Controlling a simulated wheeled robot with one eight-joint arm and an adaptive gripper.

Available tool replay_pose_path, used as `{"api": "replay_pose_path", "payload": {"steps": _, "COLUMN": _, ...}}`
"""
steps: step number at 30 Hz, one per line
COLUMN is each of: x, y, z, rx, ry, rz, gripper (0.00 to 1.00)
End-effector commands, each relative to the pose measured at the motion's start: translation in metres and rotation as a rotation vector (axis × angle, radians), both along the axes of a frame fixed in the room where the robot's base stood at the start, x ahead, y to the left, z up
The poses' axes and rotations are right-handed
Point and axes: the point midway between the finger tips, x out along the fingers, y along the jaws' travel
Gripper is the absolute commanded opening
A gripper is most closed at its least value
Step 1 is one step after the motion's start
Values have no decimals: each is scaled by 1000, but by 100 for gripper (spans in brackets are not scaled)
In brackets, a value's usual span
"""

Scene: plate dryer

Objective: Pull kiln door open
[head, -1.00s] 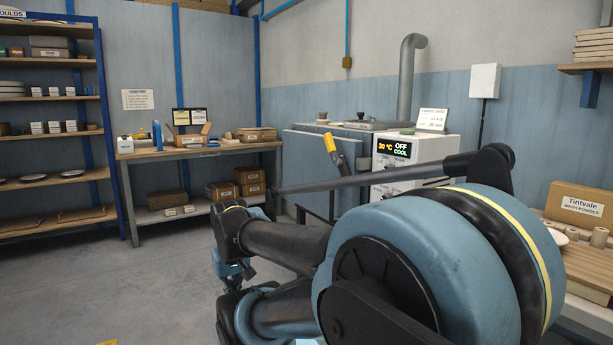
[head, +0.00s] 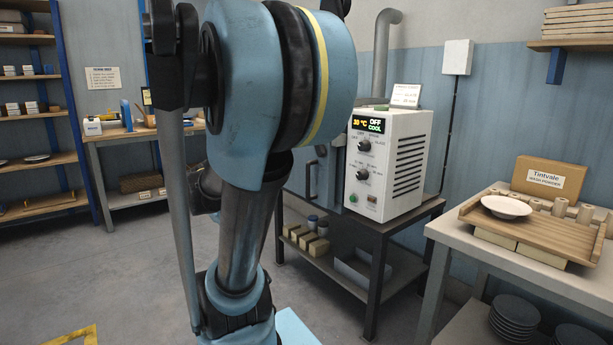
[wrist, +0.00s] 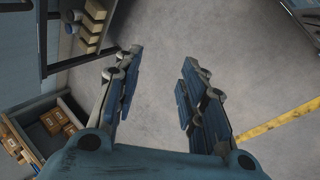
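The white kiln control box (head: 390,165) stands on a dark metal stand in the head view. Its display (head: 368,123) reads 30 °C, OFF and COOL. Left of it, a blue-grey panel, seemingly the kiln door (head: 327,170), shows in part with a dark upright handle (head: 310,178). My arm hides much of the kiln, and I cannot tell whether the door is ajar. My gripper (wrist: 157,90) is open and empty in the wrist view, with bare floor between its fingers. It touches nothing visible. I cannot make it out in the head view.
The dark stand (head: 372,285) has a lower shelf with several yellowish blocks (head: 305,238). A worktable (head: 470,240) at right holds a wooden board and a white plate (head: 506,207). Shelving (head: 72,120) stands at left. The floor (head: 120,270) at left is clear.

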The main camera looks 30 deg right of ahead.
Motion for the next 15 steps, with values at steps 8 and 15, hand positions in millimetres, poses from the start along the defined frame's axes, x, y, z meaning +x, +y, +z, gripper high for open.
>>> {"api": "replay_pose_path", "payload": {"steps": 8, "x": 47, "y": -59, "z": 20, "rx": -268, "ry": 90, "rz": 147, "gripper": 38}}
{"api": "replay_pose_path", "payload": {"steps": 15, "x": 82, "y": -107, "z": 34, "rx": -496, "ry": 211, "rz": 266, "gripper": 38}}
